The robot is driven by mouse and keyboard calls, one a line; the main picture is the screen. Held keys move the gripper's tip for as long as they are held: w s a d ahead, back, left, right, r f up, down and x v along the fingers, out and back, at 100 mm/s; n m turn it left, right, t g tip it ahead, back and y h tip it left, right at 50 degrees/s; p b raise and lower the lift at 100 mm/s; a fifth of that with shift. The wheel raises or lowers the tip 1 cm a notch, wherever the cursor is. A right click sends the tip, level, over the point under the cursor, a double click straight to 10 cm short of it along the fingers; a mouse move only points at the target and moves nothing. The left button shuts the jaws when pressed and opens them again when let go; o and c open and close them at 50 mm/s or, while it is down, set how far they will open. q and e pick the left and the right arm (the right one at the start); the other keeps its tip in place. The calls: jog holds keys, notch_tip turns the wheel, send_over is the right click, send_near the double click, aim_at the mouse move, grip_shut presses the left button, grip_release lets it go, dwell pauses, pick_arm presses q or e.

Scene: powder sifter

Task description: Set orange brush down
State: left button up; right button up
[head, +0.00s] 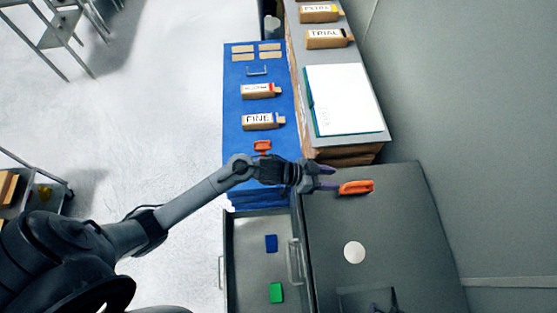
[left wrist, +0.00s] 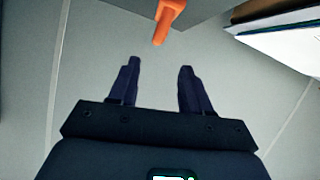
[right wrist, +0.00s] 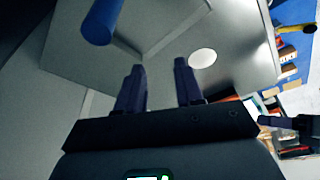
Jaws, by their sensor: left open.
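The orange brush (head: 356,187) lies on the dark grey top (head: 400,225), near its back left part. My left gripper (head: 328,177) is just left of the brush, its fingers pointing toward it. In the left wrist view the fingers (left wrist: 158,80) are spread with nothing between them. The orange brush (left wrist: 168,18) shows ahead of them, apart from the fingertips. My right gripper (right wrist: 158,75) is open and empty in the right wrist view. Dark tips at the bottom edge of the head view may belong to it.
A white disc (head: 354,252) lies on the dark grey top. A white pad (head: 345,100) lies behind the brush.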

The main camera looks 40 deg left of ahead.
pick_arm(q)
jog(key=s+a+n+g+y, duration=0.1)
jog(key=s+a+n+y, duration=0.1)
jog(key=s, duration=0.5)
jog(key=s+a+r+n+g+y, duration=0.1)
jog(key=s+a+g+y, duration=0.1)
jog(key=s+a+y, duration=0.2)
jog(key=s+a+r+n+g+y, duration=0.1)
jog(key=s+a+n+g+y, duration=0.1)
jog(key=s+a+y, duration=0.2)
jog(key=s+a, duration=0.3)
jog(key=s, duration=0.4)
jog(key=shift+s+a+r+n, duration=0.15)
jog(key=shift+s+n, duration=0.15)
jog(key=shift+s, duration=0.05)
jog(key=shift+r, duration=0.1)
